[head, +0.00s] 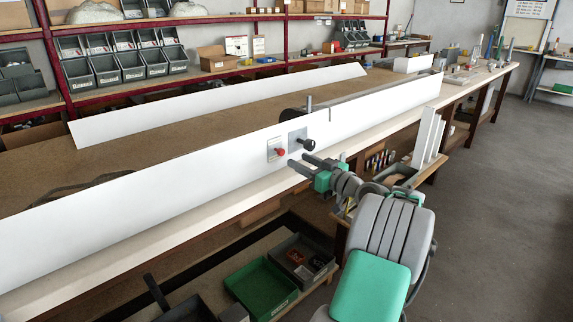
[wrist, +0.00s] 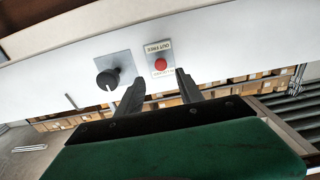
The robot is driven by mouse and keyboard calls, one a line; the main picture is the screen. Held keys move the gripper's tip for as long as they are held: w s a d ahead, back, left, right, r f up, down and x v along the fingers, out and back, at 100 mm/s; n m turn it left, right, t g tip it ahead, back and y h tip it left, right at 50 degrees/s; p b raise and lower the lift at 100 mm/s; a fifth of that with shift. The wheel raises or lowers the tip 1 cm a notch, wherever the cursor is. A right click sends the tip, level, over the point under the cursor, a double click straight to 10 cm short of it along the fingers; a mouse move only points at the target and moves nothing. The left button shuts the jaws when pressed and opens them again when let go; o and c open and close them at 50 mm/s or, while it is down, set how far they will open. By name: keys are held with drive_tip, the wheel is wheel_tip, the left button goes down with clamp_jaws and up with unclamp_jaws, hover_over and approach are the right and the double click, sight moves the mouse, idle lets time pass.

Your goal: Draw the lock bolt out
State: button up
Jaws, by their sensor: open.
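A black round knob (head: 308,144) on a grey plate sticks out of the long white profile (head: 225,160); it looks like the lock bolt's handle. To its left in the head view is a red button (head: 280,151) on a pale plate. My gripper (head: 297,161) is open and empty, in front of the profile and just below the button and knob. In the wrist view its fingertips (wrist: 159,77) lie either side of the button, apart from the knob.
The profile stands along the front of a long workbench (head: 470,95). A grey upright pin (head: 309,104) rises behind it. Upright pale profiles (head: 428,135) stand right of my arm. A green bin (head: 260,288) sits below. The floor at right is clear.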

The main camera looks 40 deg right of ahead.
sight(283, 152)
drive_tip(key=w, duration=0.7)
drive_tip(key=shift+a, duration=0.15)
clamp_jaws()
